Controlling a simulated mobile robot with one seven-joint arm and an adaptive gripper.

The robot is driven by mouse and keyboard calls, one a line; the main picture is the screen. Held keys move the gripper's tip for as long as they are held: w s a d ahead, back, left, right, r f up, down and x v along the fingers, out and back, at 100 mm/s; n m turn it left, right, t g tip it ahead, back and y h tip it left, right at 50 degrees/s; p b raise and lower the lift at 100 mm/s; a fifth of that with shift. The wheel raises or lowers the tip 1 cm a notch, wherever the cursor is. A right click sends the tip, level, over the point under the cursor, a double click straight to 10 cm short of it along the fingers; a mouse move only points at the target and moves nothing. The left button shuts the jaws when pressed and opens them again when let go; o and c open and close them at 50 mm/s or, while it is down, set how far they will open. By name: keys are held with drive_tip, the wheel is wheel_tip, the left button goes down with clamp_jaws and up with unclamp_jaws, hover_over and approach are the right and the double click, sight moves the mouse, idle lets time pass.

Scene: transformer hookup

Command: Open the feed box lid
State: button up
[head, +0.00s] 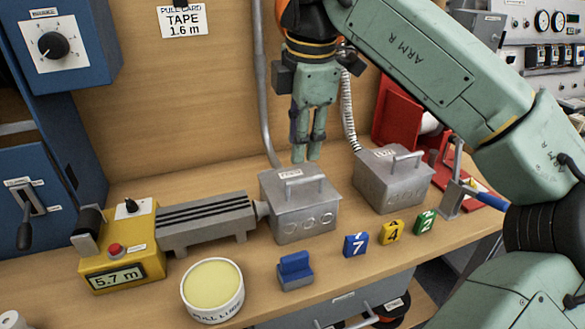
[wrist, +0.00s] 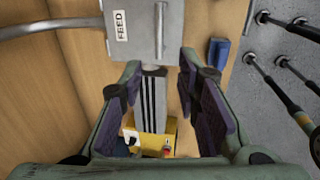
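The feed box (head: 305,218) is a grey metal box with a "FEED" label and a bar handle (head: 305,180) on its lid. Its lid is shut. In the wrist view the feed box (wrist: 140,22) is at the top centre, partly cut off by the frame edge. My gripper (head: 306,158) points down just above and behind the lid in the head view, apart from the handle as far as I can tell. In the wrist view my gripper (wrist: 160,72) has its fingers spread with nothing between them.
A similar grey box (head: 392,190) stands to the right, with a lever (head: 453,180) beyond it. A grey channel (head: 205,222) and yellow meter (head: 122,250) lie left. A lube tub (head: 212,290), blue block (head: 295,272) and numbered tags (head: 391,232) sit in front.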

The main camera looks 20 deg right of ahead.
sight(295, 180)
drive_tip(key=f, duration=0.2)
drive_tip(key=w+f, duration=0.1)
drive_tip(key=f, duration=0.2)
drive_tip(key=f+p, duration=0.1)
drive_tip(key=f, duration=0.2)
drive_tip(key=shift+w+a, duration=0.1)
drive_tip(key=shift+w, duration=0.25)
drive_tip(key=shift+r, duration=0.1)
clamp_jaws()
